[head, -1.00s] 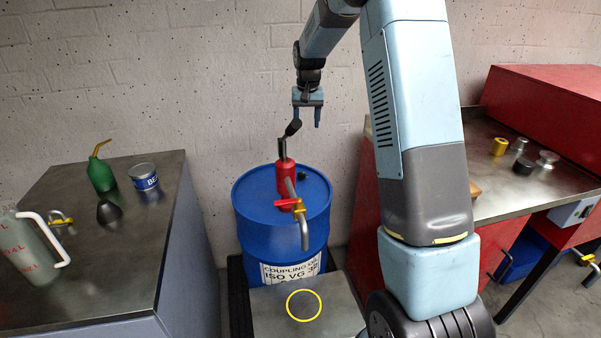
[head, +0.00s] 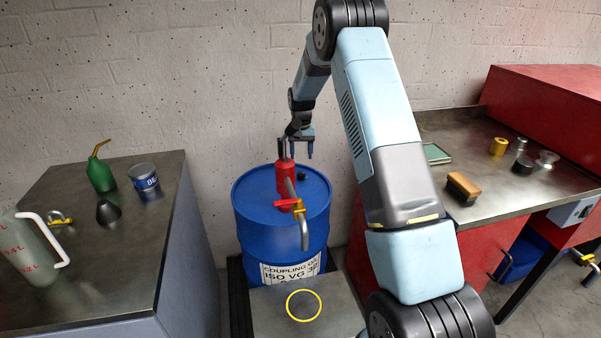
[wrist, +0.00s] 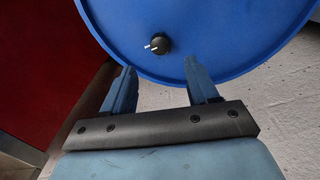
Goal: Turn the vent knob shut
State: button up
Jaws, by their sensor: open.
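The blue drum (head: 255,215) stands against the wall with a red pump (head: 286,178) on its lid. The vent knob (head: 303,174) is a small black knob on the lid, right of the pump. In the wrist view the knob (wrist: 159,44) shows a white pointer mark directed left, near the lid's rim. My gripper (head: 301,154) is above the lid, higher than the knob. In the wrist view my gripper (wrist: 160,68) is open and empty, with the knob beyond the gap between its fingertips. The fingers appear apart from the knob.
The pump's lever is close to the left of my gripper. A spout with a red and yellow tap (head: 298,206) hangs at the drum's front. A left bench (head: 120,235) holds a green oil can (head: 101,173), tin and jug. A brush (head: 462,187) lies on the right bench.

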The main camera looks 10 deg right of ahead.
aim_at(301, 173)
notch_tip(301, 173, down, 9)
jog(key=shift+r, duration=0.15)
jog(key=shift+c, duration=0.4)
jog(key=c, duration=0.9)
jog(key=shift+a, duration=0.1)
jog(key=shift+c, duration=0.3)
